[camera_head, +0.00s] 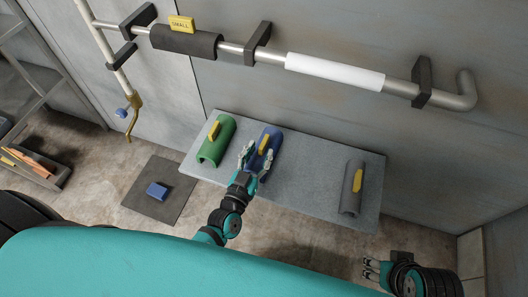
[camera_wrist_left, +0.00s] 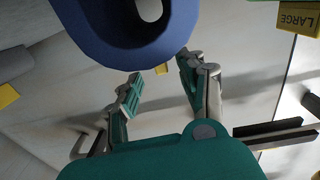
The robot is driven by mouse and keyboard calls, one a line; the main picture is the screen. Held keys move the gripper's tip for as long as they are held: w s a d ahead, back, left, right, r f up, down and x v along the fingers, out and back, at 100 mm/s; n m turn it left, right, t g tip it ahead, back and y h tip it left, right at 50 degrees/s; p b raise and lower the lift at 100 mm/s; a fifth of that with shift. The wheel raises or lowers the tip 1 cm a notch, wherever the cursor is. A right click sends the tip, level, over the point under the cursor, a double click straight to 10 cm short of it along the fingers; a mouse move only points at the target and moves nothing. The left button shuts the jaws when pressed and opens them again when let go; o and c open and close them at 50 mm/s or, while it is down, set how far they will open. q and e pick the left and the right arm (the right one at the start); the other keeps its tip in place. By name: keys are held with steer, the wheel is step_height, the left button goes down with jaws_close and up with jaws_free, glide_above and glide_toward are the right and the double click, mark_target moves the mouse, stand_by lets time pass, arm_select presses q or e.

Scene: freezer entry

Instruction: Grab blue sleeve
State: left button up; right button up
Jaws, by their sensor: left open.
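The blue sleeve (camera_head: 273,137) lies on a grey panel (camera_head: 310,185) between a green sleeve (camera_head: 223,130) and a dark grey sleeve (camera_head: 349,200); each carries a yellow tag. My left gripper (camera_head: 258,156) is open at the near end of the blue sleeve, with fingers toward its two sides. In the left wrist view, the blue sleeve (camera_wrist_left: 85,22) shows its curved, hollow end just ahead of the open fingers (camera_wrist_left: 160,72). I cannot tell whether they touch it. My right gripper (camera_head: 369,268) appears open and empty at lower right, away from the panel.
A wall pipe (camera_head: 232,49) has a dark sleeve tagged SMALL (camera_head: 185,41) and a white section (camera_head: 334,70). A tool tray (camera_head: 42,177) stands far left. The panel is clear between blue and grey sleeves.

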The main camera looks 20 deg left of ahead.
mark_target(264, 141)
arm_select(q)
steer(key=w+b, duration=0.1)
steer(key=w, duration=0.3)
steer(key=shift+w+f, duration=0.15)
steer(key=shift+w, duration=0.25)
jaws_close()
